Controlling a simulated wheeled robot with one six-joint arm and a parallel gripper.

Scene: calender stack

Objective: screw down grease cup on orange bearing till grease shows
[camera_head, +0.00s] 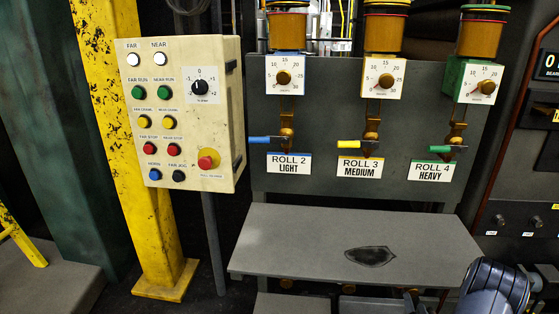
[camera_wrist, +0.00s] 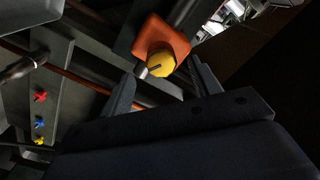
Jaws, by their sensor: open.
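In the wrist view an orange bearing block (camera_wrist: 163,38) sits at the upper middle, with a yellow faceted grease cup (camera_wrist: 161,64) on its near side. A dark mark shows on the cup's face, and a short grey metal piece is beside it at the left. My gripper (camera_wrist: 162,72) is open, with one dark finger to the left of the cup and one to the right. The cup appears between the fingertips in the picture; I cannot tell whether the tips reach it. No grease can be made out. The head view does not show the bearing.
Red (camera_wrist: 40,97), blue (camera_wrist: 39,124) and yellow (camera_wrist: 39,141) small handles sit on a grey panel at the left. In the head view, a button box (camera_head: 185,112), oilers above roll labels and a grey step (camera_head: 300,245) stand before me.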

